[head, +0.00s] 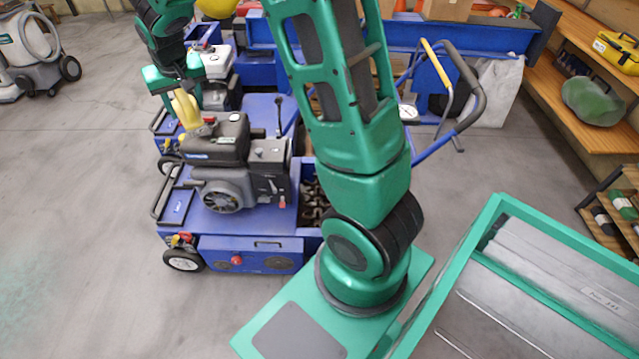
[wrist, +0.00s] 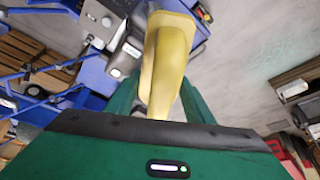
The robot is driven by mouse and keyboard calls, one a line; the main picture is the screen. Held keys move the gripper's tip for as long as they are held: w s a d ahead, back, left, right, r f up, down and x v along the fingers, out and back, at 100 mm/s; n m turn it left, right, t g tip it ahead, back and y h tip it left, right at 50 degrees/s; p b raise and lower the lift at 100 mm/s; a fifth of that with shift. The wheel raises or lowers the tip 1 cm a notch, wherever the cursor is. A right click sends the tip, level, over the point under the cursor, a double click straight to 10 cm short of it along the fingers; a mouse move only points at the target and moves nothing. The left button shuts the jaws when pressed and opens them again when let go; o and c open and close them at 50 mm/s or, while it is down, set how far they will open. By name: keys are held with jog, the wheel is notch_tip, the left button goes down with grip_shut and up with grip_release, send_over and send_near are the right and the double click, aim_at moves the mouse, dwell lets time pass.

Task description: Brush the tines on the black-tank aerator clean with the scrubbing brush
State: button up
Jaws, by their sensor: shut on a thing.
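My gripper (head: 183,88) is at the upper left of the head view, above the near blue aerator (head: 250,222). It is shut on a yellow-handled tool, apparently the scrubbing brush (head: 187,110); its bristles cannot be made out. In the wrist view the yellow brush (wrist: 165,62) stands between the green fingers (wrist: 155,105). The near aerator carries a black-tank engine (head: 217,140). Its dark brown tines (head: 313,205) show in an open bay right of the engine, partly hidden by my arm. The brush is apart from these tines.
A second blue aerator with a pale-tank engine (head: 216,62) stands behind. A wooden shelf (head: 560,95) with a green sack (head: 596,100) and a yellow case (head: 617,50) lines the right. A grey machine (head: 28,50) stands far left. The floor at left is clear.

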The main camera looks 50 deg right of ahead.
jog(key=w+d+f+m, duration=0.1)
jog(key=w+d+f, duration=0.1)
jog(key=d+f, duration=0.55)
jog(key=w+d+f+m, duration=0.1)
jog(key=d+f, duration=0.4)
jog(key=d, duration=0.6)
jog(key=w+d+f+m, duration=0.1)
jog(key=w+d+f, duration=0.1)
jog(key=d+f, duration=0.55)
jog(key=s+d+f+m, duration=0.1)
jog(key=s+d+f, duration=0.25)
jog(key=d, duration=0.35)
jog(key=s+d+f+m, duration=0.1)
jog(key=s+d+f, duration=0.1)
jog(key=d+f, duration=0.35)
jog(key=s+a+f+m, duration=0.2)
jog(key=s+a+f, duration=0.1)
jog(key=s+f, duration=1.45)
jog(key=shift+h, duration=0.4)
jog(key=shift+w+f, duration=0.35)
jog(key=shift+f, duration=1.95)
jog(key=shift+w+f, duration=0.35)
jog(key=shift+f, duration=1.95)
jog(key=shift+w+f, duration=0.35)
jog(key=shift+f, duration=1.95)
jog(key=shift+f, duration=0.7)
jog(key=shift+w+d, duration=0.1)
